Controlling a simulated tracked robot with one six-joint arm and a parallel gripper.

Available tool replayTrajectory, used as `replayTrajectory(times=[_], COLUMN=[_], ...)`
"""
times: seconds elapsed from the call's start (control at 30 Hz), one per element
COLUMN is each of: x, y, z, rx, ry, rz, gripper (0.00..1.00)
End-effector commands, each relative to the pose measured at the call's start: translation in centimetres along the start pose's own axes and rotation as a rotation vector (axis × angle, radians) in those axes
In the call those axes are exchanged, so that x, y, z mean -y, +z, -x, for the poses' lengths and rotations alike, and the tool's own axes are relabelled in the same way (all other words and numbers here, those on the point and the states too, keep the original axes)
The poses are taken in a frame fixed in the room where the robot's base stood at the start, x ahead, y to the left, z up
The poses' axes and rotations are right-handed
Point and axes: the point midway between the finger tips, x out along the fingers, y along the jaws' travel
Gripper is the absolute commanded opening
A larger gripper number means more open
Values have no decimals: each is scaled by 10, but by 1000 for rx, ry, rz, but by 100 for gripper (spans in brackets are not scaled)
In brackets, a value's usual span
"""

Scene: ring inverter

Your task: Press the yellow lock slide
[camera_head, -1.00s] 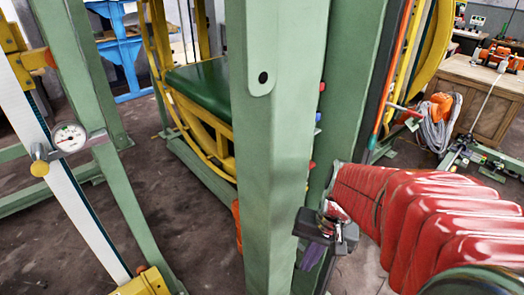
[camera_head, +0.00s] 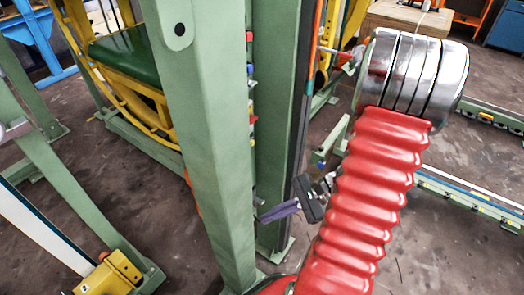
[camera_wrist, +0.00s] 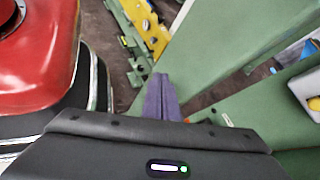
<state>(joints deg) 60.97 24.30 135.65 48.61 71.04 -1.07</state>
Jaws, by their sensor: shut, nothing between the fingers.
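My gripper (camera_head: 266,215) has purple fingers and is shut and empty. In the head view it points left, close to the right side of the front green post (camera_head: 192,140). In the wrist view its fingers (camera_wrist: 163,80) point up the picture, with a yellow strip (camera_wrist: 152,30) beyond them. A yellow block (camera_head: 108,276) sits at the foot of the white scale at lower left in the head view. I cannot tell which yellow part is the lock slide. No contact of the fingers with a yellow part shows.
A second green post (camera_head: 272,120) stands just behind the gripper. A green padded seat (camera_head: 127,55) in a yellow ring frame is at the left. Green floor rails (camera_head: 470,190) lie at the right, with bare floor around them.

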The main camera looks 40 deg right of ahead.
Motion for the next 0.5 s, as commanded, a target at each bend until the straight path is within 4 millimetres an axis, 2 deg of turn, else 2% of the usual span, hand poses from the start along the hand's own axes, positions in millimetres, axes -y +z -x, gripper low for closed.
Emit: replayTrajectory(times=[0.27,0.5], x=[36,83], y=[-33,-63], z=[18,62], rx=[179,319], ry=[-339,-685], rz=[-236,-357], gripper=[0,0])
